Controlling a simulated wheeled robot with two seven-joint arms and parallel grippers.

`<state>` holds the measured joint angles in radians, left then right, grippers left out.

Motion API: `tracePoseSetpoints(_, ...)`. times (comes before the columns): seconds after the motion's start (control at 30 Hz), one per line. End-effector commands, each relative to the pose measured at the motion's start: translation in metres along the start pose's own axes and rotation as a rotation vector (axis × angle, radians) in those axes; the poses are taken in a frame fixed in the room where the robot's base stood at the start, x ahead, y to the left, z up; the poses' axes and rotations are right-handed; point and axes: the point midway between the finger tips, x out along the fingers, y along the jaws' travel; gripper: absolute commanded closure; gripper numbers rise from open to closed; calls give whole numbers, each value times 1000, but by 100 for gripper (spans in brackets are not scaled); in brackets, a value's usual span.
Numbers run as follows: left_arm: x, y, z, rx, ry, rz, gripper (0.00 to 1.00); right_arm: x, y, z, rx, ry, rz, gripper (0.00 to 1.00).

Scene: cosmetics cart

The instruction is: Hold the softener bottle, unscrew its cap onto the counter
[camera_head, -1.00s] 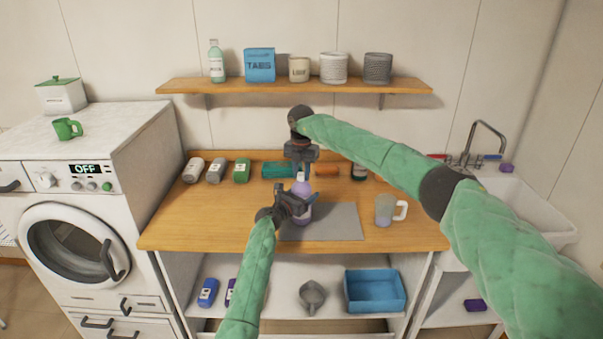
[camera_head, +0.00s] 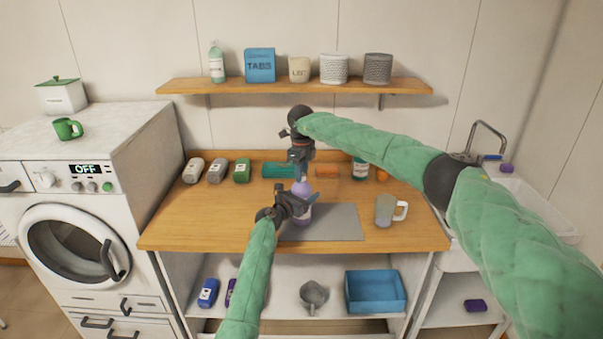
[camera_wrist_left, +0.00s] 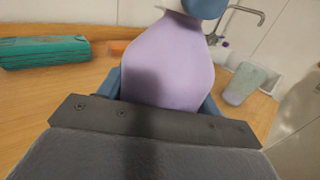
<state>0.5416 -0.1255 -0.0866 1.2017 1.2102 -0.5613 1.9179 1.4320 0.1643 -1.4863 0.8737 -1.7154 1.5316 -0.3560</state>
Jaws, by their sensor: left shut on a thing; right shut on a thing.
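The lilac softener bottle (camera_head: 302,189) stands upright on the counter, at the left part of the grey mat (camera_head: 340,224). My left gripper (camera_head: 300,207) is shut on its body from the front. In the left wrist view the bottle (camera_wrist_left: 168,65) fills the space between the blue fingers, and a blue shape (camera_wrist_left: 205,6) shows at its top, cut off by the frame. My right gripper (camera_head: 299,170) points down over the bottle's top and is shut there; the cap is hidden by its fingers, so I cannot tell whether it has turned.
A grey mug (camera_head: 386,210) stands at the mat's right. The counter's left front (camera_head: 195,226) is clear. A wall shelf (camera_head: 290,87) hangs above.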

Motion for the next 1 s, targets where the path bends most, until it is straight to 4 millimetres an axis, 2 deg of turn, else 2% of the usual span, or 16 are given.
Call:
tracePoseSetpoints(0.4,0,0,-1,0,1,-1,100,-2,-2,-1,-605,1,-4,100)
tracePoseSetpoints(0.6,0,0,-1,0,1,-1,100,-2,-2,-1,-846,1,-5,100)
tracePoseSetpoints(0.7,0,0,-1,0,1,-1,100,-2,-3,-2,-904,1,-5,100)
tracePoseSetpoints(1.0,-1,0,-1,0,1,0,100,-2,-3,-1,-900,1,-5,100)
